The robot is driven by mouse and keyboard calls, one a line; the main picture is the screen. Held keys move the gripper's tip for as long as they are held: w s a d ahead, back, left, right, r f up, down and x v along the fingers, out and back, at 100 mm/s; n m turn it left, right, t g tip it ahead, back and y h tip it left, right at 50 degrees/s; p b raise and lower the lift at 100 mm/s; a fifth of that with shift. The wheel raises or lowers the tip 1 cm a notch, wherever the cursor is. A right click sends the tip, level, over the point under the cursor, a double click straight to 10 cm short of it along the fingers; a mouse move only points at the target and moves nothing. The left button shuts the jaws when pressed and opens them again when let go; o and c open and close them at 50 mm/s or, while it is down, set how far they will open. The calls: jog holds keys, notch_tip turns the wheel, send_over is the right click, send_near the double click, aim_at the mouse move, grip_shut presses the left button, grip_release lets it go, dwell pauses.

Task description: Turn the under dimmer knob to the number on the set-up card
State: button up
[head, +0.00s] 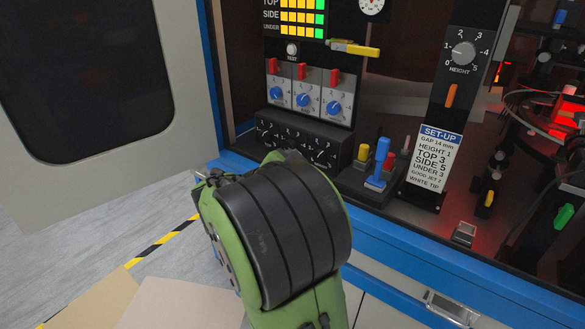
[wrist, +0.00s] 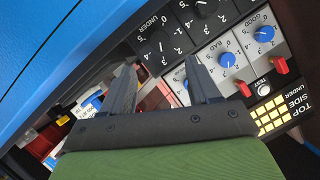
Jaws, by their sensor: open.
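The under dimmer knob (wrist: 158,48) is a dark dial marked UNDER, with white numbers around it, in the wrist view. My arm hides the fingers in the head view. The set-up card (head: 434,158) is white with a blue heading and reads UNDER 3, TOP 3, SIDE 5.
Blue jet knobs (head: 333,107) with red switches (head: 335,76) sit just above the dimmer box. A blue lever (head: 379,164) and a yellow button (head: 363,153) stand to its right. The height dial (head: 464,53) is further right. A blue cabinet edge (head: 400,240) runs below.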

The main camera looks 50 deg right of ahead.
jog(key=v, duration=0.6)
jog(key=shift+f, duration=0.1)
